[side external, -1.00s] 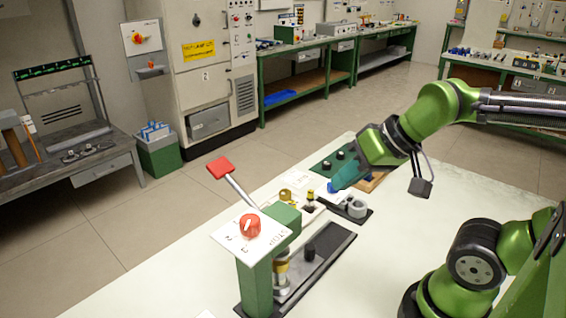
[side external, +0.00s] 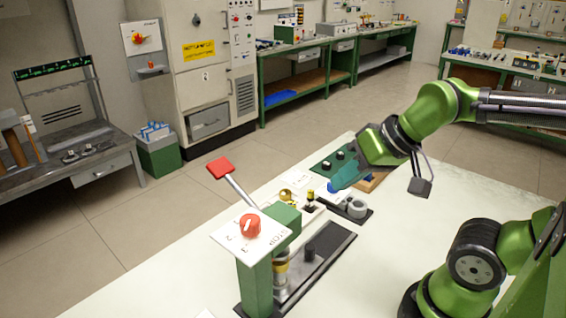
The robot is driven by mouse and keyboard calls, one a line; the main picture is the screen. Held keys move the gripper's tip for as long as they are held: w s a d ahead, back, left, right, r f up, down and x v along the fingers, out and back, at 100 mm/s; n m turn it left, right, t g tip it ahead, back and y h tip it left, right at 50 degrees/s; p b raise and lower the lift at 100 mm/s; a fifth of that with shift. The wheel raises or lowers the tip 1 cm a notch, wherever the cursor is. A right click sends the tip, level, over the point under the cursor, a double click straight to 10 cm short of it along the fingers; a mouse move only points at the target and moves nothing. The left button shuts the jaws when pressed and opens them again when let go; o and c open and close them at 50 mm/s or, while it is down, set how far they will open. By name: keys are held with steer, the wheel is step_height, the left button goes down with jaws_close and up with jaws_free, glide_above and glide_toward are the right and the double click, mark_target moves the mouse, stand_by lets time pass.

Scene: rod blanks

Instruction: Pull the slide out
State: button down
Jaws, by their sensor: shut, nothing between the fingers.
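A green press (side external: 257,287) stands on the white table, with a red-ended lever (side external: 220,168) and a red knob (side external: 250,225) on a white plate. Its slide (side external: 328,253), a dark flat plate with a black upright peg (side external: 309,252), reaches out to the right from under the press. Brass and metal parts show at the slide's left end, partly hidden by the press. My gripper (side external: 335,187) is shut and empty, with blue fingertips. It is above the far part of the table, behind the slide and apart from it.
A dark holder with grey rings (side external: 356,208) lies just below my gripper. A green plate with black knobs (side external: 335,162) lies behind it. Small brass and yellow parts (side external: 286,195) are to its left.

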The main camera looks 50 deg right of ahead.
mark_target(311, 246)
steer(key=c, duration=1.8)
jaws_free()
steer(key=shift+o, duration=1.2)
steer(key=shift+f, duration=0.15)
steer(key=o, duration=0.7)
steer(key=w+d+f+m+g, duration=0.2)
steer(key=f, duration=0.1)
steer(key=shift+w+d, duration=0.2)
steer(key=shift+w, duration=0.2)
steer(key=shift+c, duration=0.2)
steer(key=w+d+f+m+g+y, duration=0.2)
steer(key=w+d+f+m+g, duration=0.25)
steer(key=m, duration=0.45)
steer(key=a+f+m, duration=0.1)
steer(key=a+f, duration=0.1)
steer(key=f, duration=0.2)
steer(key=a+f+m, duration=0.1)
steer(key=a+f, duration=0.1)
steer(key=f, duration=0.3)
steer(key=s+a+f+m, duration=0.1)
steer(key=a+f, duration=0.2)
steer(key=f, duration=0.1)
steer(key=shift+f+g, duration=0.35)
steer(key=shift+f, duration=0.05)
steer(key=shift+c, duration=0.3)
jaws_close()
